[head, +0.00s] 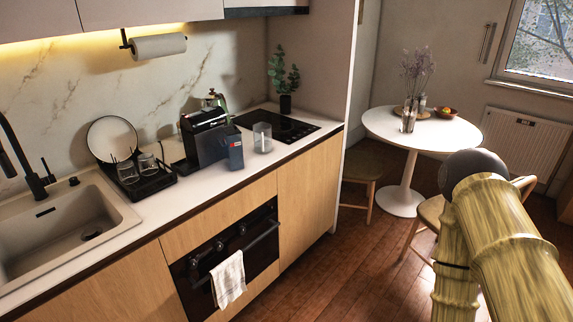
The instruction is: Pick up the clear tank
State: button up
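A clear tank (262,137), a see-through open-topped container, stands upright on the white counter (215,183). It is just right of the black coffee machine (207,137) and a small dark box (236,153), near the front left edge of the cooktop. Nothing is touching it from above. My arm shows at the lower right with a yellow wood-like surface, well away from the tank. My gripper is not visible in this view.
A black cooktop (284,127) lies behind and right of the tank, with a plant vase (286,104) at its back. A rack with glasses (147,182) and the sink (62,232) are left. A round white table (385,124) and a stool (359,164) stand right.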

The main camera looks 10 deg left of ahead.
aim_at(233, 145)
jog(key=z, duration=0.25)
jog(key=k, duration=0.25)
jog(key=u, duration=1.1)
jog(key=i, duration=0.75)
jog(key=u, duration=0.5)
